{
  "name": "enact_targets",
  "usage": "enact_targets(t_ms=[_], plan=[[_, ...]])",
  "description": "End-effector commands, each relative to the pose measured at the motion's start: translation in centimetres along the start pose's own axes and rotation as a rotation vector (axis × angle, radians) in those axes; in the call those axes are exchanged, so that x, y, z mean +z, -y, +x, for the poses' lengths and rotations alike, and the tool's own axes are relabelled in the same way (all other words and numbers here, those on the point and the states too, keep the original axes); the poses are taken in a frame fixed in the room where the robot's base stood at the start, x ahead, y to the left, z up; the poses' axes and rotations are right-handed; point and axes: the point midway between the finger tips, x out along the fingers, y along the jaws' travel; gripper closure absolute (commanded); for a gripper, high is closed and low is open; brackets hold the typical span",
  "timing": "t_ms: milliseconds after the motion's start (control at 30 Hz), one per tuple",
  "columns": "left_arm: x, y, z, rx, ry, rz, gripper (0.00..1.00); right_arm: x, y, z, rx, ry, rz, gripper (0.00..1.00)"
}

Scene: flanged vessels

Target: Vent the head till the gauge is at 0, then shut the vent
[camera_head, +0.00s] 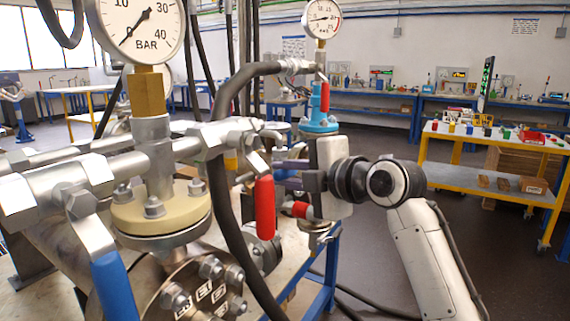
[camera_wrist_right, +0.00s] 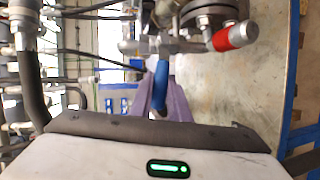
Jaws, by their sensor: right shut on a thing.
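The near pressure gauge (camera_head: 139,22), marked BAR, stands on a brass stem at the upper left. Its needle slants to the lower left, at the low end of the scale; the 0 mark is hard to read. My right gripper (camera_head: 286,172) reaches in from the right behind the pipework, and its purple fingers are partly hidden. In the right wrist view the fingers (camera_wrist_right: 163,98) are shut on a blue valve handle (camera_wrist_right: 161,72). A red lever (camera_head: 265,207) hangs down in front of the gripper. My left gripper is not in view.
A second gauge (camera_head: 321,18) stands behind, above a red lever (camera_head: 325,97) and a blue fitting. Another blue handle (camera_head: 110,285) hangs at the front left. A black hose (camera_head: 228,215) loops down close to the gripper. A yellow-framed trolley (camera_head: 495,140) stands right; floor between is open.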

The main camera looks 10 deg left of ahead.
Motion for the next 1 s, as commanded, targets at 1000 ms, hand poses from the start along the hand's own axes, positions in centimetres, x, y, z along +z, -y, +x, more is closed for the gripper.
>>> enact_targets(t_ms=[1000], plan=[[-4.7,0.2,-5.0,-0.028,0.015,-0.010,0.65,1.0,-3.2,-0.3,-0.178,-0.091,0.429,1.00]])
